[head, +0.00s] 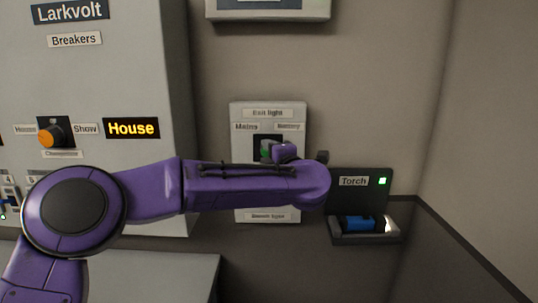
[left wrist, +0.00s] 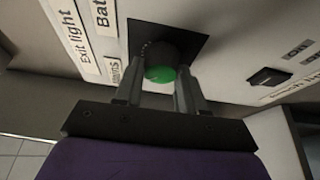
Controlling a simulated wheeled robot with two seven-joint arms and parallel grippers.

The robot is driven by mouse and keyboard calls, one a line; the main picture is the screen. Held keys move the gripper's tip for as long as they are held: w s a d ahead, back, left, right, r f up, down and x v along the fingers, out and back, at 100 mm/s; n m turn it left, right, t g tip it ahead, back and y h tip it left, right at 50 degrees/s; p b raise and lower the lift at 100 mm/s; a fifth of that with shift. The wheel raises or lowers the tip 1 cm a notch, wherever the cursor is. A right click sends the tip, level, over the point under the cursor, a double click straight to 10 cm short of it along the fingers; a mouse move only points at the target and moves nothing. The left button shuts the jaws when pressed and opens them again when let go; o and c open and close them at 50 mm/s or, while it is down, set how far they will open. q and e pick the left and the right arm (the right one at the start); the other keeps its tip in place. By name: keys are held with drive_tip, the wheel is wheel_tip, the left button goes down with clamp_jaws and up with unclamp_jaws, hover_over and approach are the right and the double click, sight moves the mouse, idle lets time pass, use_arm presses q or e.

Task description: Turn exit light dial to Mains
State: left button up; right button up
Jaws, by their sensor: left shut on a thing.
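The exit light dial is a green knob (left wrist: 160,74) on a black square plate, seen in the left wrist view. In the head view a bit of the green dial (head: 265,151) shows beside my gripper. It is on the pale exit light panel (head: 240,112), with a Mains label (head: 246,127) at upper left and a Battery label (head: 288,126) at upper right. My left gripper (left wrist: 160,82) is shut on the dial, one finger on each side. My purple arm hides the panel's middle. I cannot tell which label the dial points to. My right gripper is not in view.
At left a grey Larkvolt cabinet (head: 120,75) carries an orange changeover knob (head: 49,136) and a lit House display (head: 131,128). At right a dark Torch holder (head: 360,190) with a green light holds a blue torch (head: 360,223). The right wall is bare.

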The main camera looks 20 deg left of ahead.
use_arm(q)
drive_tip(key=shift+r, duration=0.15)
drive_tip(key=o, duration=1.1)
drive_tip(key=shift+c, duration=0.2)
drive_tip(key=shift+w, duration=0.15)
drive_tip(key=b+v, duration=0.3)
drive_tip(key=v, duration=0.7)
drive_tip(key=shift+s, duration=0.25)
drive_tip(key=shift+d, duration=0.25)
